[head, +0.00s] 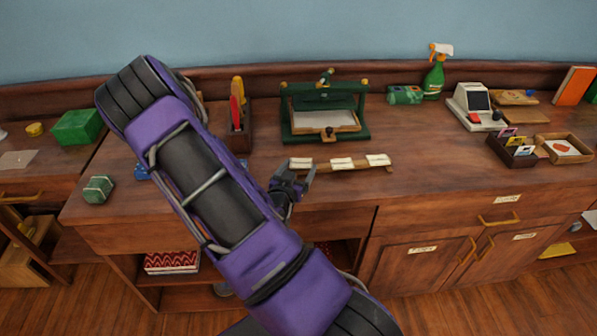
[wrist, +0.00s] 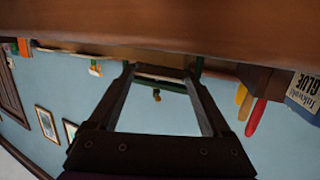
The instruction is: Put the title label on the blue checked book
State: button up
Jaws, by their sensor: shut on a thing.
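My gripper (head: 306,178) is at the front of the counter, at the left end of a wooden strip (head: 362,167) that bears white labels. One label (head: 300,164) is right at the fingertips, and two more, a middle label (head: 341,163) and a right label (head: 378,160), lie farther along. In the wrist view my gripper (wrist: 160,72) has its fingers apart, with a thin edge-on strip between their tips. It seems to be a title label, but its face is hidden.
A green press (head: 290,132) stands behind the strip. A tool holder (head: 240,138) is to its left. A card box (head: 513,150) and a cash register (head: 474,106) stand at the right. A red zigzag-patterned stack (head: 172,262) lies on a lower shelf. The counter right of the strip is clear.

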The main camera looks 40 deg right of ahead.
jog(key=shift+f, duration=0.45)
jog(key=shift+s+a+f+b, duration=0.1)
jog(key=shift+f+b, duration=0.4)
jog(key=shift+b, duration=0.1)
jog(key=o, duration=1)
jog(key=shift+o, duration=0.4)
jog(key=shift+r, duration=0.1)
jog(key=shift+r+p, duration=0.15)
jog(key=shift+p, duration=0.15)
